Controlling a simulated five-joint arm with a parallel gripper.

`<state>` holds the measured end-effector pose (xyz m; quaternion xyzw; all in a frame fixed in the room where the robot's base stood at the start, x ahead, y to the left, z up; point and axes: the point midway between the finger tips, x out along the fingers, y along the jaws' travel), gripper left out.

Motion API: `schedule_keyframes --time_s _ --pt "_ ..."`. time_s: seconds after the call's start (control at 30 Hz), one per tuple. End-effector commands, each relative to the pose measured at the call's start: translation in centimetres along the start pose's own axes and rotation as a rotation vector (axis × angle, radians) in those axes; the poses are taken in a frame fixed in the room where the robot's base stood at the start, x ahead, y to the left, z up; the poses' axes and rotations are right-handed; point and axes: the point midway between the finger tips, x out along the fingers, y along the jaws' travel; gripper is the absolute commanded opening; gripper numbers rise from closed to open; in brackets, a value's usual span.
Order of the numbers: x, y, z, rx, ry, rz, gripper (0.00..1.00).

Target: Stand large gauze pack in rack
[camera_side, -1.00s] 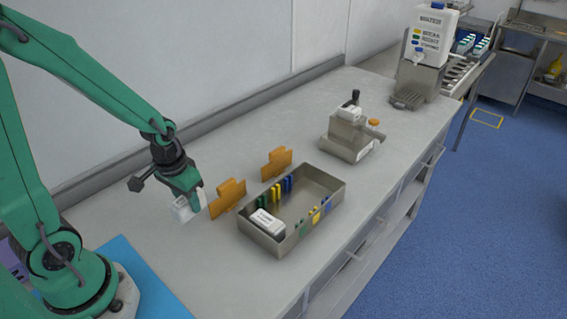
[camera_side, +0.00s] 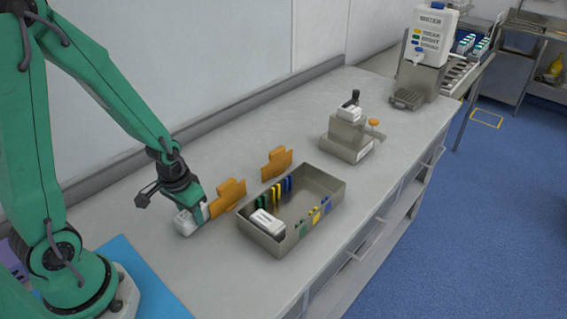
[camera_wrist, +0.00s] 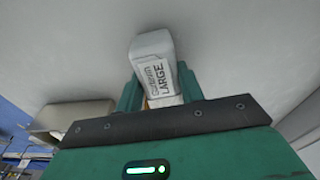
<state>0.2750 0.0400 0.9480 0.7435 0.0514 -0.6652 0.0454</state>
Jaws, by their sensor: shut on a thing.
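My gripper (camera_side: 194,208) is shut on a white pack (camera_side: 185,224) low at the table, left of the nearer orange stand. In the wrist view my gripper (camera_wrist: 158,84) has the pack (camera_wrist: 154,66) between its two green fingers, with "LARGE" printed on its face. I cannot tell whether the pack touches the table. The rack is a metal tray (camera_side: 329,203) with green, yellow and blue dividers along its two long sides. Another white pack (camera_side: 267,220) sits in its near left end, in the green-marked part.
Two orange stands (camera_side: 228,196) (camera_side: 276,163) stand behind the tray; the nearer is close beside my gripper. A metal device (camera_side: 347,140) stands farther back, and a water dispenser (camera_side: 432,40) at the far end. A blue mat (camera_side: 150,285) lies in front.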

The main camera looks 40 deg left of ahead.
Motion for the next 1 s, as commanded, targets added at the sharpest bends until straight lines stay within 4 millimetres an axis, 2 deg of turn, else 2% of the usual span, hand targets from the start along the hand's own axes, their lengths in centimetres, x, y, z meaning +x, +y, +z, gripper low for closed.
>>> schedule_keyframes --time_s 0.37,0.4,0.5,1.0 --pt "0.32 0.0 0.05 0.0 -0.001 0.0 0.03" --pt "0.3 0.0 0.05 0.0 -0.001 0.0 0.43" --pt "0.29 0.0 0.04 0.0 -0.001 0.0 0.59" --pt "-0.19 0.0 -0.04 0.0 0.001 0.0 0.59"
